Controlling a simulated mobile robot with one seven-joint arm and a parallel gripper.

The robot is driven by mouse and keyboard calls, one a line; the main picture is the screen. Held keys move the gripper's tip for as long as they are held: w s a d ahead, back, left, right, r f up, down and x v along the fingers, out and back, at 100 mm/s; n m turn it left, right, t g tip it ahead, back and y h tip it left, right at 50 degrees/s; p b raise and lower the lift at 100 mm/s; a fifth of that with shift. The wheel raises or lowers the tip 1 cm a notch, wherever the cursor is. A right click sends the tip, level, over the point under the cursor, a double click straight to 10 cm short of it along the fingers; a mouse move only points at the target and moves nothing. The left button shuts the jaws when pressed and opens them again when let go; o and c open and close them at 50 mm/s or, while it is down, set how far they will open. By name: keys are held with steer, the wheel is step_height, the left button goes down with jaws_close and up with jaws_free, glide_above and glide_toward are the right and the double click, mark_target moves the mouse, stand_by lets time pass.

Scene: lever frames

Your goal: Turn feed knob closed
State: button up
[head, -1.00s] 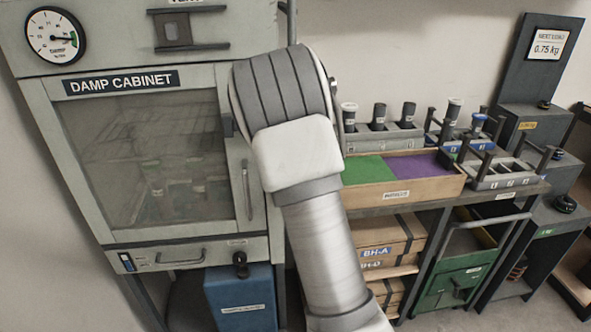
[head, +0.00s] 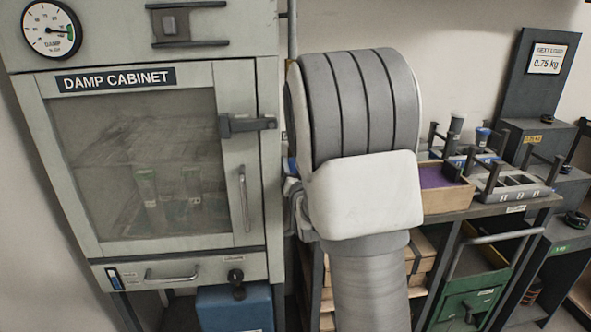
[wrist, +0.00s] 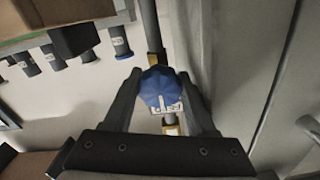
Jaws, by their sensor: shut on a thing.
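The blue feed knob (wrist: 160,88) shows in the middle of the wrist view, with a white marking on its face. It sits on a vertical pipe (wrist: 151,30) with a brass-coloured fitting just below the knob. My gripper (wrist: 163,100) has one dark finger on each side of the knob and is shut on it. In the head view my arm hides most of the gripper and knob. The pipe (head: 292,35) shows there beside the right edge of the damp cabinet (head: 250,80).
The damp cabinet, with a door latch (head: 246,124) and door handle (head: 243,198), stands left of my arm. A bench (head: 470,212) with a wooden tray (head: 445,198) and racks stands right. A blue box (head: 235,310) is under the cabinet.

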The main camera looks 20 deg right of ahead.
steer(key=o, duration=1.1)
